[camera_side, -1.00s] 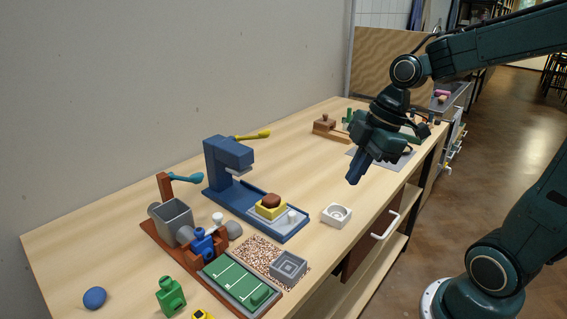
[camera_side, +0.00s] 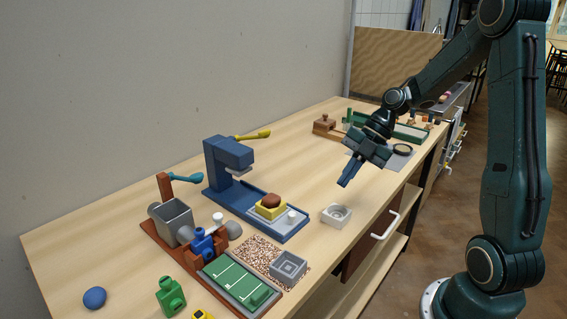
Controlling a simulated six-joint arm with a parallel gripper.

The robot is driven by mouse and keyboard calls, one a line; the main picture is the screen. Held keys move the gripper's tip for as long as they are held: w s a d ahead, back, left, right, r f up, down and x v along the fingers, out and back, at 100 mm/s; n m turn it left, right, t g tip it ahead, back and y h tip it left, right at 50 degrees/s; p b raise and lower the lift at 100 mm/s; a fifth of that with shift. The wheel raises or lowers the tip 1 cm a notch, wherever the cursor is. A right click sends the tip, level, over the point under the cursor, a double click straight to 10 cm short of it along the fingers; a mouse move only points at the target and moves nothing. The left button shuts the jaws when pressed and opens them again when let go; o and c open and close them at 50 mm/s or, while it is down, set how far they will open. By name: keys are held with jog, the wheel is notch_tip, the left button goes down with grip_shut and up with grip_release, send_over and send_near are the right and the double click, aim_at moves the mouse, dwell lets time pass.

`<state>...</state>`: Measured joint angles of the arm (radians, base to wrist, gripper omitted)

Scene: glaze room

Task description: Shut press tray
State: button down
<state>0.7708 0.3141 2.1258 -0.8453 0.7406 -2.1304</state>
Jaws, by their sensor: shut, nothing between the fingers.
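The blue press (camera_side: 228,160) stands on the table with a yellow lever at its top. Its grey press tray (camera_side: 272,225) is slid out along the blue base toward the front right, clear of the press head. A yellow block (camera_side: 270,212) with a brown lump (camera_side: 271,201) on top sits on the tray. A white knob (camera_side: 292,215) stands at the tray's outer end. My gripper (camera_side: 344,184) is shut and empty, pointing down above the table, to the right of the tray and apart from it.
A white square dish (camera_side: 336,215) stands between the tray and the table's front edge. A grey square dish (camera_side: 288,267) sits on a speckled mat. A green board (camera_side: 236,281) and a grey hopper (camera_side: 171,219) are at the left. A white drawer handle (camera_side: 385,225) sticks out at the front.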

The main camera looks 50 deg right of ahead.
aim_at(266, 199)
jog(key=x, duration=1)
jog(key=shift+w+a+f, duration=0.1)
jog(key=shift+w+a, duration=0.2)
jog(key=shift+w, duration=0.3)
jog(key=shift+w+a, duration=0.3)
jog(key=shift+w, duration=0.3)
jog(key=shift+w+a, duration=0.25)
jog(key=shift+w, duration=0.35)
jog(key=shift+w, duration=5.9)
jog(key=shift+s+d, duration=0.1)
